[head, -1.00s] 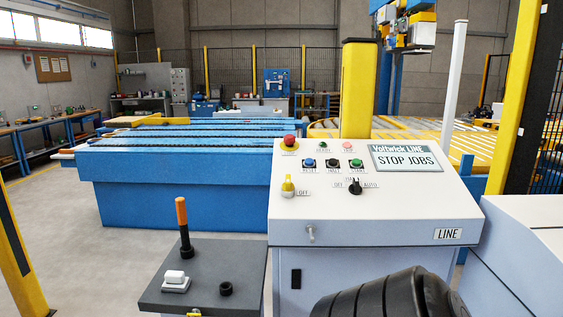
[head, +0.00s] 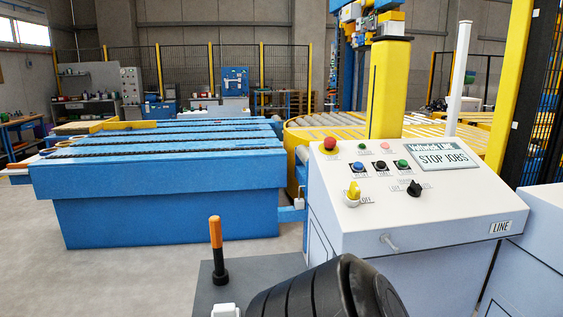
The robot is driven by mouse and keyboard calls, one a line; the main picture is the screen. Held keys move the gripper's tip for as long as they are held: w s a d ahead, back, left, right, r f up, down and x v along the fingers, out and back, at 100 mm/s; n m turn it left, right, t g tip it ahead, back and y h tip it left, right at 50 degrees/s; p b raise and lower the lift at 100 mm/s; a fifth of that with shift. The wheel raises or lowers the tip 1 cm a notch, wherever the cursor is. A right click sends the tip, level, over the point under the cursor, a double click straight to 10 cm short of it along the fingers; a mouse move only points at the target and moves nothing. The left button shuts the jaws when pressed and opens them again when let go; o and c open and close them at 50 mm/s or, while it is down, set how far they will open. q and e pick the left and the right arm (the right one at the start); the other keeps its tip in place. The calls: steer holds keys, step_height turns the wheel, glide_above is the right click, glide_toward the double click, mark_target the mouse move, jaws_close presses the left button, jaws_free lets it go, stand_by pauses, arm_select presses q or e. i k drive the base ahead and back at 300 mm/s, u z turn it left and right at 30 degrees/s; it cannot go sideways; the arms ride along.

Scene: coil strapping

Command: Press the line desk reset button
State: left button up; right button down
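The line desk (head: 440,222) is a white sloped console on the right of the head view, marked LINE. Its blue reset button (head: 358,167) sits at the left of a row, beside a black button (head: 381,166) and a green button (head: 402,163). A red mushroom button (head: 330,144) is above and left of it. A yellow switch (head: 353,191) and a black selector (head: 414,188) are below the row. The display (head: 443,157) reads STOP JOBS. A black ribbed part of my arm shows at the bottom. Neither gripper is in view.
A dark grey stand (head: 258,272) with an orange-tipped lever (head: 216,248) and a white block (head: 225,310) is in front, left of the desk. A blue conveyor (head: 165,205) lies behind it. A yellow post (head: 389,90) rises behind the desk. Open floor is at left.

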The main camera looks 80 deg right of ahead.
mark_target(358, 165)
steer(key=i, duration=0.6)
steer(key=z, duration=2.15)
